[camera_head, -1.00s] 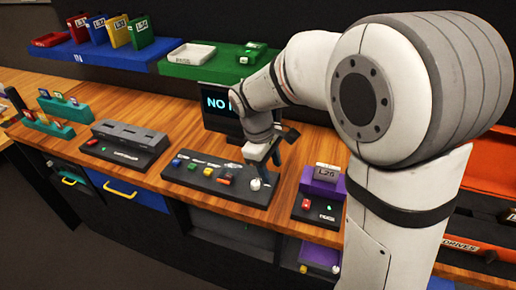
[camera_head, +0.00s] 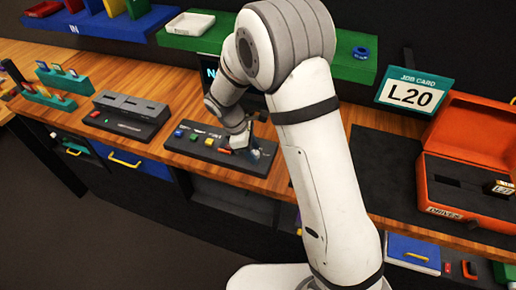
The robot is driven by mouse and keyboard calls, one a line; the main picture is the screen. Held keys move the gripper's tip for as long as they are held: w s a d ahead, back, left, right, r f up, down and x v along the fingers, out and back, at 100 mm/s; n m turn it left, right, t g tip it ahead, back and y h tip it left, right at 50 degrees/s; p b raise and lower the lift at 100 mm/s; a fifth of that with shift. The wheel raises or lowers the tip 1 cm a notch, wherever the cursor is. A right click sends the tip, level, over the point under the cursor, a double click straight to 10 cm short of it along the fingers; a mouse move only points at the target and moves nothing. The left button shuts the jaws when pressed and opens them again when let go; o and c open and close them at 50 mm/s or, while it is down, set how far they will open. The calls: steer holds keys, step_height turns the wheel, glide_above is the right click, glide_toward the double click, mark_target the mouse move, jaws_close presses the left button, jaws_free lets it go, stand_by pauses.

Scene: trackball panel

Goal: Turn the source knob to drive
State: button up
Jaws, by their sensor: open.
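The dark control panel (camera_head: 200,153) lies on the wooden bench, with blue, yellow, green and orange-red controls in a row. My gripper (camera_head: 254,151) is open and low over the panel's right end, pointing down. The source knob is not clearly visible. A small pale shape by the fingertips may be a knob, but I cannot tell whether the fingers are around it or touching it. My arm partly covers the screen (camera_head: 209,71) behind the panel.
A grey-topped dark device (camera_head: 130,115) stands left of the panel. An open orange case (camera_head: 470,190) and a job card reading L20 (camera_head: 410,94) are at the right. A green shelf (camera_head: 350,68) runs above. My arm blocks the bench right of the panel.

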steer(key=shift+f, duration=0.2)
steer(key=shift+c, duration=0.3)
steer(key=shift+d, duration=0.1)
steer(key=c, duration=0.9)
steer(key=shift+d, duration=0.45)
steer(key=shift+a+m, duration=0.3)
steer(key=shift+a, duration=0.2)
